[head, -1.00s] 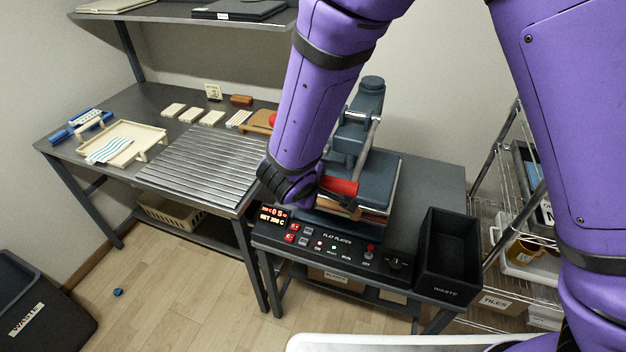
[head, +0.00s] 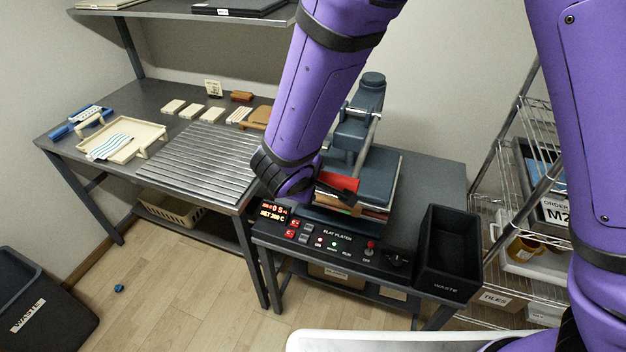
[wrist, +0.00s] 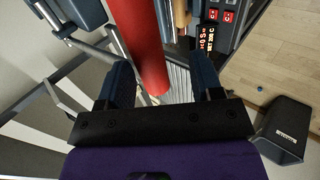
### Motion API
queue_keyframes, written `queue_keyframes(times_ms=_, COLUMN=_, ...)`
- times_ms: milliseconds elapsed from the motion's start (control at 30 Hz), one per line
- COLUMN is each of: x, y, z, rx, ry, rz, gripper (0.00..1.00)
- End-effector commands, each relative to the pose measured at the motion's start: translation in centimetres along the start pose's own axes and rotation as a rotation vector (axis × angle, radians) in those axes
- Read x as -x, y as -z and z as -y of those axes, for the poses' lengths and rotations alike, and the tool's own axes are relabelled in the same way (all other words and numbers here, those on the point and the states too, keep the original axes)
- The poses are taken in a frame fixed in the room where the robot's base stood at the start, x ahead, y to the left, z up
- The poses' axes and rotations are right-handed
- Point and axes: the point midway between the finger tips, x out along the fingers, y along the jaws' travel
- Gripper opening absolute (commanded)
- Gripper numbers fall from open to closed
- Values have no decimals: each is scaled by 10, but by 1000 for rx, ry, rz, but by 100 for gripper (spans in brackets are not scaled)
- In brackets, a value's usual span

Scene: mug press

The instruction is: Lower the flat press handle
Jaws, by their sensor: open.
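The flat press (head: 372,176) is a blue-grey machine with an upright column, standing on the right-hand table. Its red handle (head: 340,182) sticks out at the front left, partly hidden by my arm in the head view. In the wrist view the red handle (wrist: 140,45) is a thick bar running down the picture between my fingers, closer to the left finger. My gripper (wrist: 163,78) is open, with a gap between the handle and the right finger. Whether the left finger touches the handle I cannot tell. In the head view my gripper is mostly hidden behind my wrist.
The control panel (head: 335,245) with a lit red display lies in front of the press. A black waste bin (head: 447,255) stands to its right. A ribbed metal surface (head: 200,165) and a cream tray (head: 120,140) are on the left. A wire rack (head: 520,215) is at the right.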

Motion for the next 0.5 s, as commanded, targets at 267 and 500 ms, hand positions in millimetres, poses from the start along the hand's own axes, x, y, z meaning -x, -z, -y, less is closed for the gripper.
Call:
queue_keyframes(times_ms=267, x=54, y=1, z=0, rx=-1, ry=0, rz=-4, gripper=60)
queue_keyframes(times_ms=500, x=78, y=0, z=1, rx=0, ry=1, rz=0, gripper=60)
